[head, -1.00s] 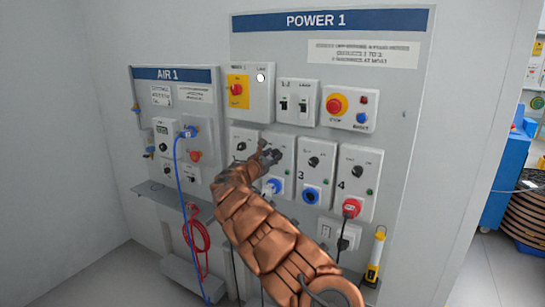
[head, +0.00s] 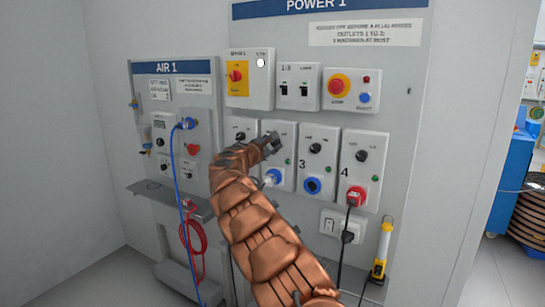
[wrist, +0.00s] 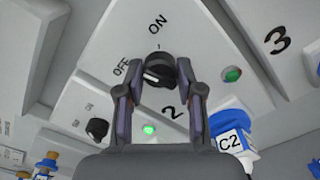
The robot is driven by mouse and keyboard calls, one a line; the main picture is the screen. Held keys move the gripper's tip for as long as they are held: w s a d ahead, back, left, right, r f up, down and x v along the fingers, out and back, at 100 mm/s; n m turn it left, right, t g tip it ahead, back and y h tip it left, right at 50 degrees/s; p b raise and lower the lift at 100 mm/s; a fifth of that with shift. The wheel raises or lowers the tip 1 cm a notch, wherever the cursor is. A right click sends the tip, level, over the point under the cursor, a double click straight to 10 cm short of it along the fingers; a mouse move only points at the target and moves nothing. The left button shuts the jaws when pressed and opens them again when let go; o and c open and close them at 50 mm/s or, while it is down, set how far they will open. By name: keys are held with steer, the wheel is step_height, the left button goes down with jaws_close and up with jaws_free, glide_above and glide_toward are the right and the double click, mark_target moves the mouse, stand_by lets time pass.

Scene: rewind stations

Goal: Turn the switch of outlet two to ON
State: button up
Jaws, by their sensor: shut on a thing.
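The outlet two switch is a round black knob (wrist: 158,70) on a light panel marked 2, with OFF and ON printed beside it. In the wrist view its pale mark points toward the OFF side, away from ON. My gripper (wrist: 159,76) has a finger on each side of the knob and is shut on it. In the head view my gripper (head: 272,143) is at the upper part of the outlet two panel (head: 287,165) and hides the knob. A blue plug labelled C2 (wrist: 230,138) sits in the outlet below.
Outlet three (head: 316,160) and outlet four (head: 361,170) stand close on the right; a red plug (head: 355,196) is in outlet four. Outlet one's knob (wrist: 97,128) is close by, with a lit green lamp (wrist: 148,130). Breakers (head: 297,88) and an emergency stop (head: 339,84) are above.

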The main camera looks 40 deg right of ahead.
steer(key=m+b, duration=0.2)
steer(key=b, duration=0.1)
steer(key=m+b, duration=0.3)
steer(key=b, duration=0.1)
steer(key=shift+f+m, duration=0.3)
steer(key=shift+f, duration=0.1)
steer(key=m+b, duration=0.4)
steer(key=shift+r+m, duration=0.15)
steer(key=shift+m, duration=0.15)
steer(key=shift+r+m+b, duration=0.15)
steer(key=shift+m+b, duration=0.45)
steer(key=o, duration=1.1)
steer(key=shift+o, duration=0.2)
steer(key=shift+a+r, duration=0.1)
